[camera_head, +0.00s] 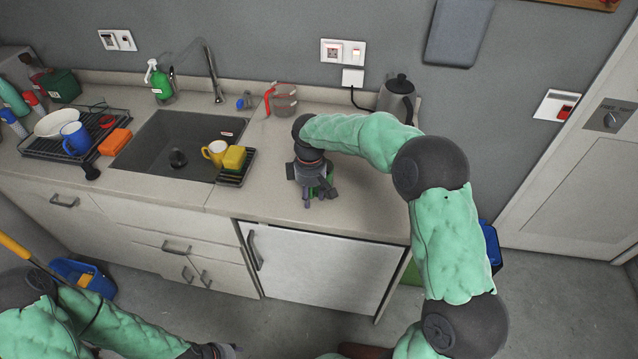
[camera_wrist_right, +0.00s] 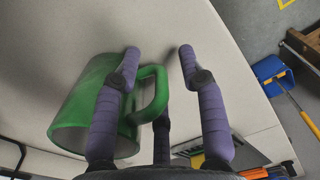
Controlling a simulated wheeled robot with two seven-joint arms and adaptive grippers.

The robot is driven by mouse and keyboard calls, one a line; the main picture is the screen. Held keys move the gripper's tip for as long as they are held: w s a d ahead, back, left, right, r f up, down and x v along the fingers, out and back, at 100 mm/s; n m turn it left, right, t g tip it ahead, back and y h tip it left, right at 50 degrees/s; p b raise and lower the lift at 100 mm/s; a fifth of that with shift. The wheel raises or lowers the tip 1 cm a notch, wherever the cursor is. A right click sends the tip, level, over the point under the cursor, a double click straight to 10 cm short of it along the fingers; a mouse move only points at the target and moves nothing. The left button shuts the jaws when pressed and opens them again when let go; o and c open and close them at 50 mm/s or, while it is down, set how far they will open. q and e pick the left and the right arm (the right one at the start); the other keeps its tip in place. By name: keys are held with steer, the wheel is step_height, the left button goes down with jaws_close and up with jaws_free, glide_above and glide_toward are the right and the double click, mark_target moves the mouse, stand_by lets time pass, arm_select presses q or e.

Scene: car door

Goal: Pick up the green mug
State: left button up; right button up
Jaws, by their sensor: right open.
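The green mug (camera_wrist_right: 82,98) fills the left of the right wrist view, its body left of the fingers and its handle between the left and right fingers. In the head view the mug (camera_head: 329,182) is mostly hidden behind my right gripper (camera_head: 320,195), with only bits of green showing. My right gripper, also in the wrist view (camera_wrist_right: 159,52), is open around the handle; I cannot tell whether any finger touches it. The mug stands on the counter (camera_head: 275,195). My left gripper (camera_head: 222,350) is low at the bottom edge; its fingers are too unclear to read.
A sink (camera_head: 165,140) lies left, with a yellow mug (camera_head: 214,152) and sponge (camera_head: 234,158) at its right edge. A kettle (camera_head: 397,98) and a clear measuring jug (camera_head: 284,101) stand at the back. The counter right of the gripper is clear.

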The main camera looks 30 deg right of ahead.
jaws_close()
steer(key=shift+r, duration=0.1)
steer(key=shift+w+r, duration=0.1)
steer(key=shift+r, duration=0.35)
step_height(320, 180, up, 3)
steer(key=shift+f+p, duration=0.1)
steer(key=shift+p, duration=0.5)
steer(key=a+r+p, duration=0.2)
steer(key=a+r, duration=0.2)
steer(key=a, duration=0.3)
steer(key=s+a+r+p, duration=0.1)
steer(key=a+r, duration=0.4)
steer(key=a, duration=0.2)
steer(key=shift+s+r+p, duration=0.15)
steer(key=shift+p, duration=0.2)
